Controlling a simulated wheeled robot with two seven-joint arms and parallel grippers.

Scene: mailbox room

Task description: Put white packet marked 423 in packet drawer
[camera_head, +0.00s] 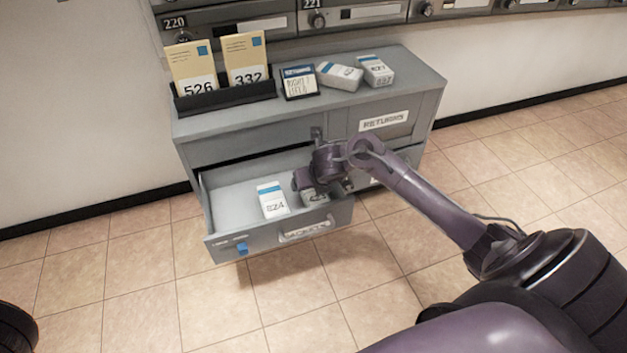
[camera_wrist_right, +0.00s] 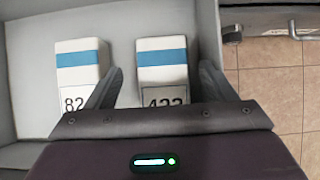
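The white packet marked 423 (camera_wrist_right: 163,72), with a blue band, lies in the open packet drawer (camera_head: 230,203). In the head view the packet (camera_head: 316,196) is partly hidden under my right gripper. My right gripper (camera_wrist_right: 160,88) is open, with one finger on each side of this packet and a small gap showing on both sides. In the head view the right gripper (camera_head: 320,184) is down inside the right part of the drawer. My left gripper is not in view.
A second white packet marked 824 (camera_head: 272,199) lies left of 423 in the drawer. On the grey cabinet (camera_head: 300,118) stand a black rack (camera_head: 226,95) with yellow envelopes 526 and 332, a small sign (camera_head: 299,82) and two white packets (camera_head: 340,76) (camera_head: 376,70). The drawer's left part is clear.

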